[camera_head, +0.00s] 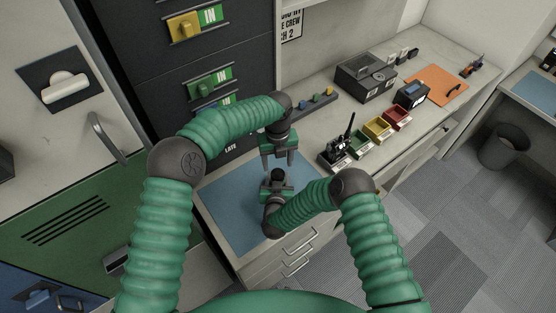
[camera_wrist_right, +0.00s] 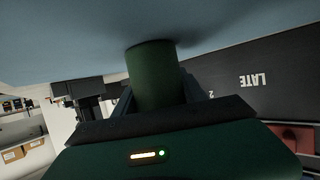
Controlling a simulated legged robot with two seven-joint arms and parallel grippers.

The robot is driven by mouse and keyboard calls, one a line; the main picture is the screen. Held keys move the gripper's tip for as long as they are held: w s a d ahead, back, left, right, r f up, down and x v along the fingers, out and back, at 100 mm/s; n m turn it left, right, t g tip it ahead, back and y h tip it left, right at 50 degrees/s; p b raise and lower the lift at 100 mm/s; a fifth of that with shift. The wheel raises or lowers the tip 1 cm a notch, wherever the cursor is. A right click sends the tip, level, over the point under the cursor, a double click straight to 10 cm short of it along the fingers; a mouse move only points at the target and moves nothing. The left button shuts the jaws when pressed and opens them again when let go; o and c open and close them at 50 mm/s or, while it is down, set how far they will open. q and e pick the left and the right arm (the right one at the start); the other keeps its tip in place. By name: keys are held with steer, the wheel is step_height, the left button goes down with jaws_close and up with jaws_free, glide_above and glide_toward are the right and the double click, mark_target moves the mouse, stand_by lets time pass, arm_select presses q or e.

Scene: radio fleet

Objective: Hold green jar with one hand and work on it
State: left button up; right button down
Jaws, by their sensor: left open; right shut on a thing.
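The green jar (camera_wrist_right: 152,75) stands between the fingers of my right gripper in the right wrist view, a plain dark green cylinder. In the head view a round dark top (camera_head: 278,174) shows at my right gripper (camera_head: 277,187), which is shut on the jar above the blue mat (camera_head: 228,200). Most of the jar is hidden there. My left gripper (camera_head: 278,163) is open, its fingers pointing down just above and behind the dark top. I cannot tell whether they touch it. A dark gripper shape (camera_wrist_right: 86,97) shows left of the jar in the wrist view.
A black radio with an antenna (camera_head: 338,150) stands right of the grippers, beside green (camera_head: 361,143), yellow (camera_head: 378,129) and red (camera_head: 397,117) bins. A dark cabinet (camera_head: 150,80) with IN handles rises behind. The mat's left part is clear.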

mark_target(278, 173)
arm_select(q)
step_height(278, 173, down, 6)
steer(key=shift+r, duration=0.15)
jaws_close()
steer(key=n, duration=0.3)
steer(key=shift+d+n, duration=0.1)
steer(key=shift+n, duration=0.2)
steer(key=shift+o, duration=0.4)
jaws_free()
steer(key=shift+r, duration=0.15)
